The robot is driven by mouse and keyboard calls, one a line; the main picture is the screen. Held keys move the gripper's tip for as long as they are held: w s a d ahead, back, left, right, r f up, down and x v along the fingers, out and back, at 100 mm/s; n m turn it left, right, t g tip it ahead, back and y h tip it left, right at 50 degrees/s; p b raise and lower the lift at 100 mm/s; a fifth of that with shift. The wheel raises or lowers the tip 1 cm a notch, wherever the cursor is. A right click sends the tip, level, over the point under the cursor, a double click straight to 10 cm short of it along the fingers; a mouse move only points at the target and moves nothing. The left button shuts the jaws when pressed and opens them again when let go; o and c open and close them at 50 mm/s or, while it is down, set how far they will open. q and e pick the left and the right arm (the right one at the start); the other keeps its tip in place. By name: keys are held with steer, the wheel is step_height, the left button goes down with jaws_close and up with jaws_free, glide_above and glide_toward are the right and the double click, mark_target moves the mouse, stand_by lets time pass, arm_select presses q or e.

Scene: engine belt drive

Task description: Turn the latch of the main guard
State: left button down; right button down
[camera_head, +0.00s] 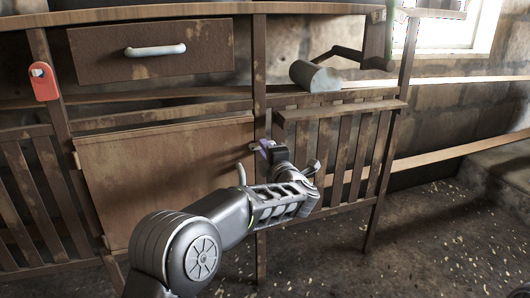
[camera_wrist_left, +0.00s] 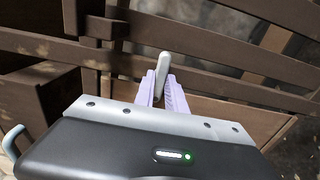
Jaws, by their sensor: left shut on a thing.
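My left gripper (camera_head: 268,148) reaches the upright post between the plain brown panel (camera_head: 160,175) and the slatted panel (camera_head: 338,150). In the left wrist view its two purple fingers (camera_wrist_left: 164,88) are closed around a small pale, rounded bar, the latch (camera_wrist_left: 163,64). The latch stands out near the dark wooden slats (camera_wrist_left: 220,58) and points roughly up in that picture. In the head view the gripper hides most of the latch. I cannot tell from these frames which panel is the main guard. My right gripper is in neither view.
A pale handle (camera_head: 241,174) stands out from the plain panel, close left of my wrist. Above are a drawer with a white handle (camera_head: 155,50) and a grey cylinder (camera_head: 315,77). A red tag (camera_head: 43,82) is on the left post. The floor at right is open.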

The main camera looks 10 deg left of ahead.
arm_select(q)
steer(key=shift+d, duration=0.1)
steer(key=c, duration=1.4)
jaws_free()
steer(key=p+v, duration=0.2)
steer(key=v, duration=0.5)
steer(key=shift+s+d, duration=0.2)
steer(key=shift+s, duration=0.15)
